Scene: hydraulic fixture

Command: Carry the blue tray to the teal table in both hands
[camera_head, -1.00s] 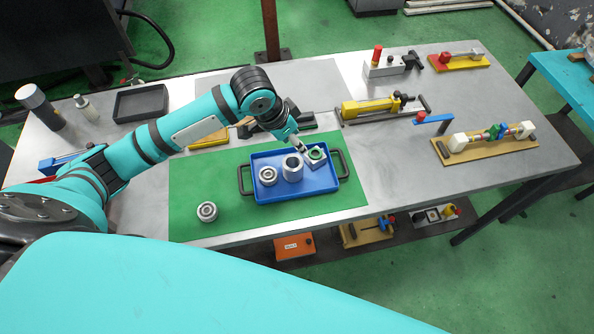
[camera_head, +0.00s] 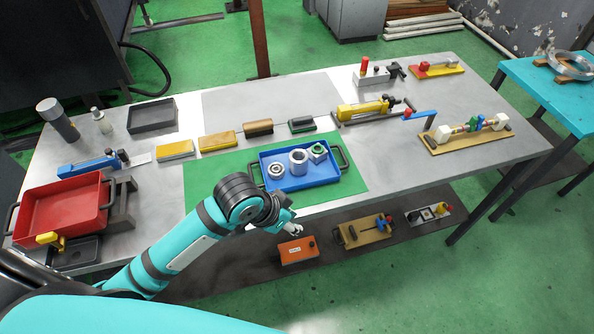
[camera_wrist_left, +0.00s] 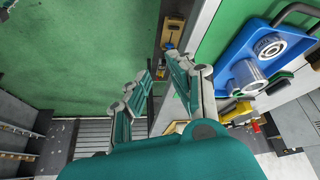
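The blue tray (camera_head: 300,183) lies on the green mat of the grey workbench, a dark handle at each end. It holds a metal ring (camera_head: 276,170), a taller metal cylinder (camera_head: 299,161) and a block with a green ring on top (camera_head: 318,152). The tray also shows in the left wrist view (camera_wrist_left: 232,48). The teal table (camera_head: 545,82) stands at the right, apart from the workbench. My left gripper (camera_head: 291,227) is at the bench's front edge, nearer than the tray and not touching it. In the wrist view its fingers (camera_wrist_left: 160,75) are apart and empty. My right gripper is not in view.
A red tray (camera_head: 62,212) stands at the bench's left end. Clamps and a yellow cylinder (camera_head: 362,110) occupy the back right. A metal ring on wooden blocks (camera_head: 570,66) sits on the teal table. An orange box (camera_head: 297,251) is on the shelf below.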

